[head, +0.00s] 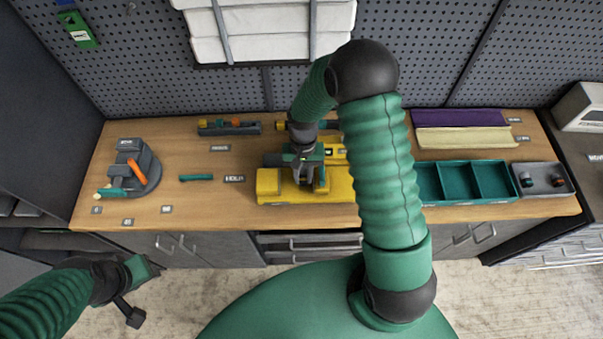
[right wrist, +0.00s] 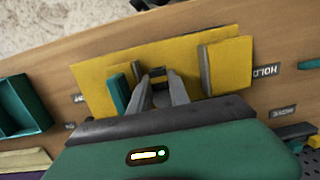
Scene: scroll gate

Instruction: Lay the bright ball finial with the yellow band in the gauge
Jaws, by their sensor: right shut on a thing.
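My right gripper (head: 303,182) points down over the yellow block fixture (head: 270,187), which looks like the gauge. In the right wrist view the fixture (right wrist: 105,77) has grey and teal uprights, and my right fingers (right wrist: 158,85) reach between them. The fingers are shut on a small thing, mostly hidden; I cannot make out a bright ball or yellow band. I cannot tell whether it touches the fixture. My left gripper (head: 140,292) is open and empty in front of the bench, at lower left.
A dark rack (head: 229,131) with small coloured pieces stands behind. A grey device with an orange lever (head: 138,172) is at left, and a teal bar (head: 196,178) lies near it. Teal trays (head: 457,197) and a grey tray (head: 541,193) are at right.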

